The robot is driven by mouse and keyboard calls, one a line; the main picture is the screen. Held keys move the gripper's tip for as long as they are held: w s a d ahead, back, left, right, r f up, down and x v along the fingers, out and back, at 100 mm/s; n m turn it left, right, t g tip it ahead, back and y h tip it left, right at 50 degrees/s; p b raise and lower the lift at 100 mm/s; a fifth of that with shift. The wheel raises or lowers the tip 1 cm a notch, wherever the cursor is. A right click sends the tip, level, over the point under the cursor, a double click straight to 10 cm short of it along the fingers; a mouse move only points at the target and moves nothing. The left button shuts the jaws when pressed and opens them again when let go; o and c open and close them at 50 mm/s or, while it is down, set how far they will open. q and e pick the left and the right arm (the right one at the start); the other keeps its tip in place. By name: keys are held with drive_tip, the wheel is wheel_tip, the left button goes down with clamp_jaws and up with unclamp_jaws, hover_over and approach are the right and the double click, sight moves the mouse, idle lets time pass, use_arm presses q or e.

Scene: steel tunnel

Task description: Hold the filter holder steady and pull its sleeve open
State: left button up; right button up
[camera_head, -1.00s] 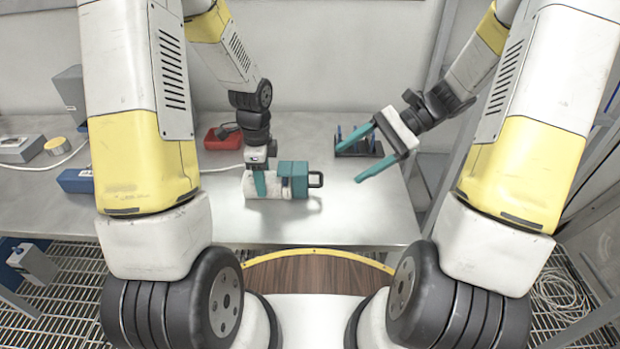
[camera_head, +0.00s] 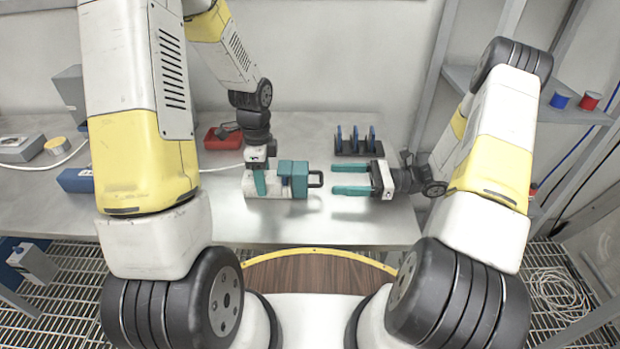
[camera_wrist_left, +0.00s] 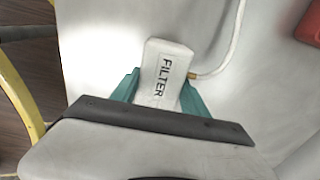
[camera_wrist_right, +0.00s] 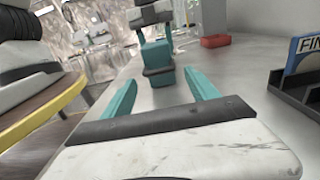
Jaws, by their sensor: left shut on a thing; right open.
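The filter holder (camera_head: 262,184) lies on the steel bench, its white body to the left, with a teal sleeve (camera_head: 294,174) and a dark loop handle (camera_head: 316,179) at its right end. My left gripper (camera_head: 260,184) is shut on the white body from above. In the left wrist view the body (camera_wrist_left: 166,75) reads "FILTER" between the teal fingers. My right gripper (camera_head: 350,179) is open and empty, to the right of the handle, fingers pointing left at it with a gap. In the right wrist view the teal sleeve (camera_wrist_right: 158,60) stands ahead, beyond the fingertips.
A dark rack (camera_head: 358,146) with several blue-edged discs stands behind my right gripper. A red box (camera_head: 222,138) is at the back. A blue box (camera_head: 76,180) and a yellow-topped roll (camera_head: 57,146) are at the left. The bench front is clear.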

sight(302, 179)
drive_tip(key=a, duration=0.8)
drive_tip(key=shift+a, duration=0.35)
